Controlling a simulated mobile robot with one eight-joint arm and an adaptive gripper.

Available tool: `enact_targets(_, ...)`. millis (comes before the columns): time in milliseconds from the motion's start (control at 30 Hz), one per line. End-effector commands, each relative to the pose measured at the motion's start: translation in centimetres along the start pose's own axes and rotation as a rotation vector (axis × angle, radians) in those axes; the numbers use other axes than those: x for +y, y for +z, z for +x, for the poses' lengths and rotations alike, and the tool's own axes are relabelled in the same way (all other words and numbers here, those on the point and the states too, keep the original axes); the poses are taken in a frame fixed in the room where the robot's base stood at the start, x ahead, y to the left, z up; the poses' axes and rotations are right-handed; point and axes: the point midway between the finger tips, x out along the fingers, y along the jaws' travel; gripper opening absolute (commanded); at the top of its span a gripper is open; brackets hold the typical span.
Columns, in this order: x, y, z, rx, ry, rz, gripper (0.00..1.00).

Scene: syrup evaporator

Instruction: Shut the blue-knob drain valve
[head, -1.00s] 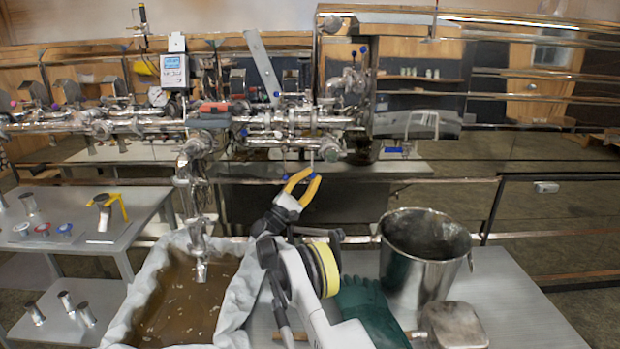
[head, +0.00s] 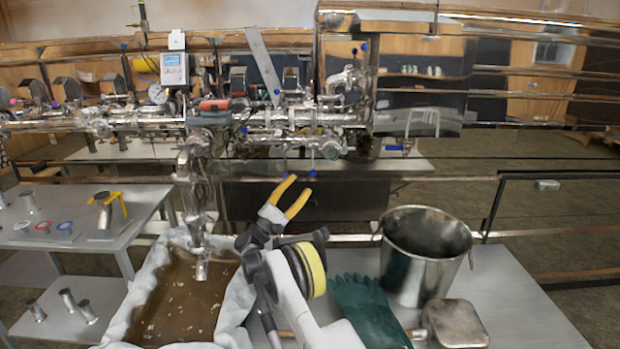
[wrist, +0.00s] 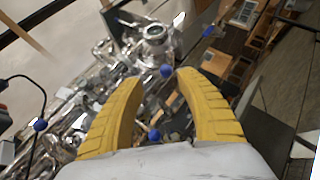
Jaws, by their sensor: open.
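Several blue knobs show on the steel pipework; I cannot tell which one is the drain valve's. In the head view, one blue knob (head: 312,172) hangs below the pipes, with a second blue knob (head: 285,173) just left of it. My gripper (head: 300,186) has yellow fingers, open and empty, and appears just below these two in the picture. In the wrist view, a blue knob (wrist: 166,71) appears between the fingertips of my gripper (wrist: 157,77); another blue knob (wrist: 155,135) shows lower between the fingers. Neither is visibly touched. The depth gap is unclear.
A cloth-lined tub (head: 133,300) of brown liquid stands below a spout (head: 200,255). A steel bucket (head: 425,255), green gloves (head: 367,310) and a metal flask (head: 455,322) are on the table at right. A side table (head: 150,205) at left holds small parts.

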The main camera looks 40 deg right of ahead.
Motion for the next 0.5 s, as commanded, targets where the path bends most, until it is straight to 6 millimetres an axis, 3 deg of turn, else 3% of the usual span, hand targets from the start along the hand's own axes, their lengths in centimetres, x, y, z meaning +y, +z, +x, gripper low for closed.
enact_targets(200,2.8,1.6,-4.7,0.002,0.001,0.002,0.44)
enact_targets(500,4.6,2.7,-7.8,-0.001,0.000,0.001,0.44)
